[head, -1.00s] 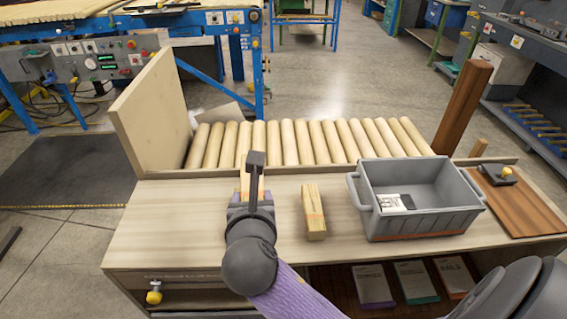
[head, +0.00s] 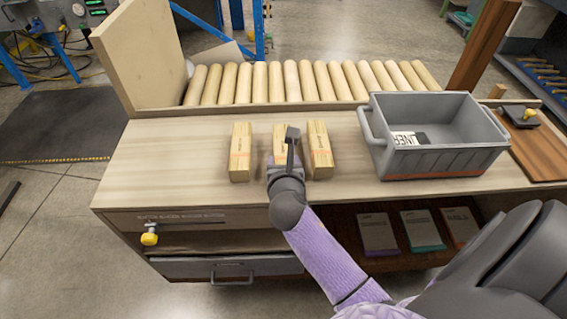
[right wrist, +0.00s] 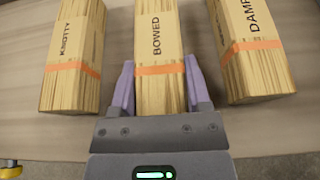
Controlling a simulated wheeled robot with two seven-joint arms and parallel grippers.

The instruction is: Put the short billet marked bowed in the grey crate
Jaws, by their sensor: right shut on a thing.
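The billet marked bowed (right wrist: 157,50) is a squared pale wood block with an orange band, between the billets marked knotty (right wrist: 72,52) and damp (right wrist: 250,45). In the head view, bowed (head: 279,132) is partly hidden by my right gripper (head: 291,140). The right wrist view shows that gripper's purple fingers (right wrist: 160,85) shut on bowed's sides. Bowed is at or close to the tabletop; any small gap beneath is hidden. The grey crate (head: 440,163) stands to the right on the bench, with a black-and-white label inside. My left gripper is out of view.
Knotty (head: 240,152) and damp (head: 319,150) flank bowed closely. A row of round wooden rods (head: 290,82) lies behind the bench. A tall wooden board (head: 140,55) rises at the left. Bare bench top (head: 170,160) lies left of the billets.

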